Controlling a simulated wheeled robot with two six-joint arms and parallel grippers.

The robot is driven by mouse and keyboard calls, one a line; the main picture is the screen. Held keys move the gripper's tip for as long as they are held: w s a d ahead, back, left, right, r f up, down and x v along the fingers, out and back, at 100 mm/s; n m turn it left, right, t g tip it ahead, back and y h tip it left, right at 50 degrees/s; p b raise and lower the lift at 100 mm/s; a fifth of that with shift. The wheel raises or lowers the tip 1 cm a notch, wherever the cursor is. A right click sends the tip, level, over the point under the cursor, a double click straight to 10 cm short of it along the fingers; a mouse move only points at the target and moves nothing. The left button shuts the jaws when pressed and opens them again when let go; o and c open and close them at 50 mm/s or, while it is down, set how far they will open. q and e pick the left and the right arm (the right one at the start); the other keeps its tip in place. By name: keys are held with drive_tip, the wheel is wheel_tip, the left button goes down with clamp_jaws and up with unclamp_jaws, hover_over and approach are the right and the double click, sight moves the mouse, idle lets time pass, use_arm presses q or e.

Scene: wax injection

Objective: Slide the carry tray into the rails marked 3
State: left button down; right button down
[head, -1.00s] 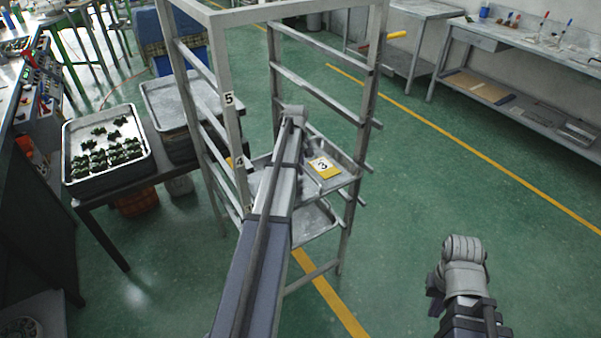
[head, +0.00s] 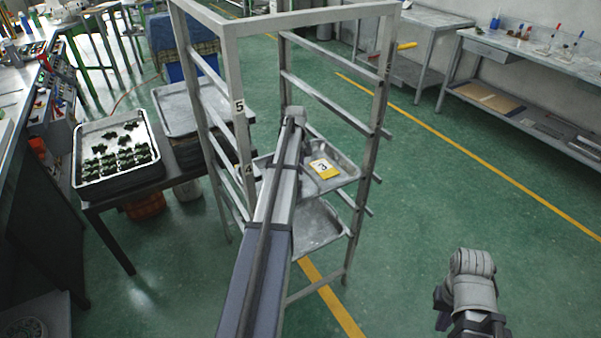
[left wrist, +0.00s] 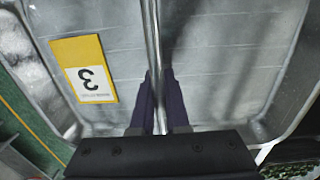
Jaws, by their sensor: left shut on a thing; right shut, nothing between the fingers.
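The carry tray (head: 345,178) is a shallow grey metal tray with a yellow-edged card marked 3 (head: 324,168). In the head view it sits level inside the rack frame, below the label 4; whether its edges rest on rails I cannot tell. In the left wrist view the tray floor (left wrist: 225,75) and the card (left wrist: 85,70) fill the picture. My left gripper (left wrist: 158,95) is shut on a thin metal bar above the tray floor; my arm hides it in the head view. My right gripper (head: 441,307) is shut and empty, low at the right, away from the rack.
The metal rack (head: 231,70) has posts, side rails and labels 5 and 4. Another tray (head: 318,228) is lower in it. A tray of dark green pieces (head: 84,178) stands on a table at left. A workbench (head: 520,55) stands at right. Open green floor lies between.

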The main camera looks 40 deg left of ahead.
use_arm(q)
drive_tip(key=shift+w+a, duration=0.25)
drive_tip(key=shift+a, duration=0.4)
drive_tip(key=shift+w+a, duration=0.3)
drive_tip(key=shift+a, duration=0.3)
drive_tip(key=shift+w+a, duration=0.25)
drive_tip(key=shift+a, duration=0.4)
drive_tip(key=c, duration=0.8)
unclamp_jaws()
drive_tip(key=shift+c, duration=0.2)
wheel_tip(320, 180, up, 8)
drive_tip(key=p, duration=0.8)
drive_tip(key=shift+s, duration=0.15)
drive_tip(key=shift+f, duration=0.1)
